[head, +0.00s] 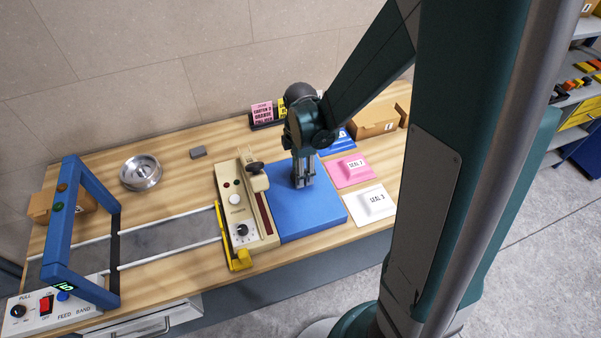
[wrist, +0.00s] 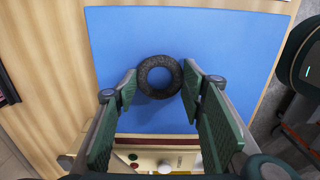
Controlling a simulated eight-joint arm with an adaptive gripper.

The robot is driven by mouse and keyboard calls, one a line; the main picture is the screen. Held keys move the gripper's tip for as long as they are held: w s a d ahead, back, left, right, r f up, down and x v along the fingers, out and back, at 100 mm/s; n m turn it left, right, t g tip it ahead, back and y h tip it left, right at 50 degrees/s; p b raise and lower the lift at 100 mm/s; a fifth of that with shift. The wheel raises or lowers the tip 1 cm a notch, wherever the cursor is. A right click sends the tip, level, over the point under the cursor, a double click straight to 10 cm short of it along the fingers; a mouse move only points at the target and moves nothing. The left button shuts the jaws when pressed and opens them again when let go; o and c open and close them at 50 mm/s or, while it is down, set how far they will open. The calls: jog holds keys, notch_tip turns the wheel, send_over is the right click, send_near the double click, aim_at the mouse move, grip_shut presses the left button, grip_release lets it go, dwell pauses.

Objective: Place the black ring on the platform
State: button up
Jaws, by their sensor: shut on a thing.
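The black ring (wrist: 160,76) is in the wrist view, with a ribbed or patterned surface and an open centre. My gripper (wrist: 160,80) is shut on it, one finger pad on each side of its outer edge. The blue square platform (wrist: 230,45) fills the background behind the ring; it also shows in the head view (head: 318,217). In the head view my gripper (head: 304,184) points down over the platform's back half. I cannot tell whether the ring touches the platform. The ring is hidden by my fingers in the head view.
A beige control box (head: 240,205) with knobs stands directly left of the platform. Pink (head: 349,172) and white (head: 374,203) seal pads lie to its right. A cardboard box (head: 374,121) is behind. A metal bowl (head: 140,173) and a blue frame (head: 88,240) are farther left.

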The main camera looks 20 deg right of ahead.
jog(key=shift+f, duration=0.3)
jog(key=shift+f, duration=0.2)
jog(key=o, duration=0.8)
jog(key=shift+r, duration=0.2)
jog(key=shift+r+p, duration=0.3)
jog(key=shift+r, duration=5.7)
jog(key=shift+s+r, duration=0.1)
